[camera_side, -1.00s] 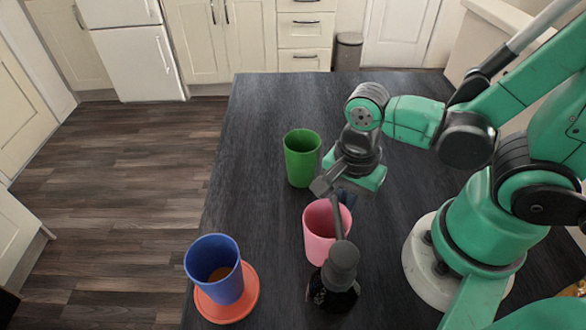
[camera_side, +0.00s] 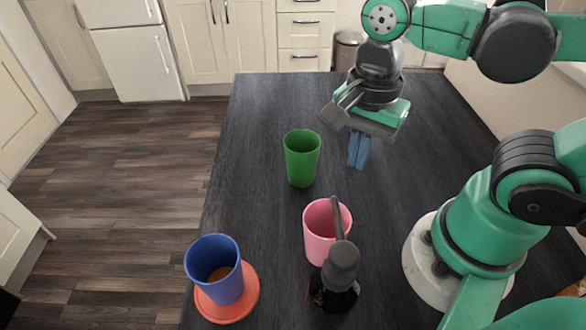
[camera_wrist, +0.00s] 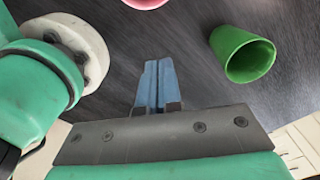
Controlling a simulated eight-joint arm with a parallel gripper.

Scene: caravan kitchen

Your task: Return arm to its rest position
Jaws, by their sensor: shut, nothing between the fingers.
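My gripper (camera_side: 358,164) is above the dark table (camera_side: 262,120), to the right of the green cup and well clear of it. Its blue fingers are shut together with nothing between them, as the wrist view (camera_wrist: 158,66) also shows. The green cup (camera_side: 302,160) stands upright on the table and shows at the upper right of the wrist view (camera_wrist: 250,60). My arm is raised and bent over the right side of the table.
A pink cup (camera_side: 318,236) stands nearer the camera, with a dark long-handled object (camera_side: 341,262) close beside it. A blue cup (camera_side: 213,268) with something orange-brown inside stands on an orange coaster (camera_side: 252,295) at the table's left edge. The far table is clear.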

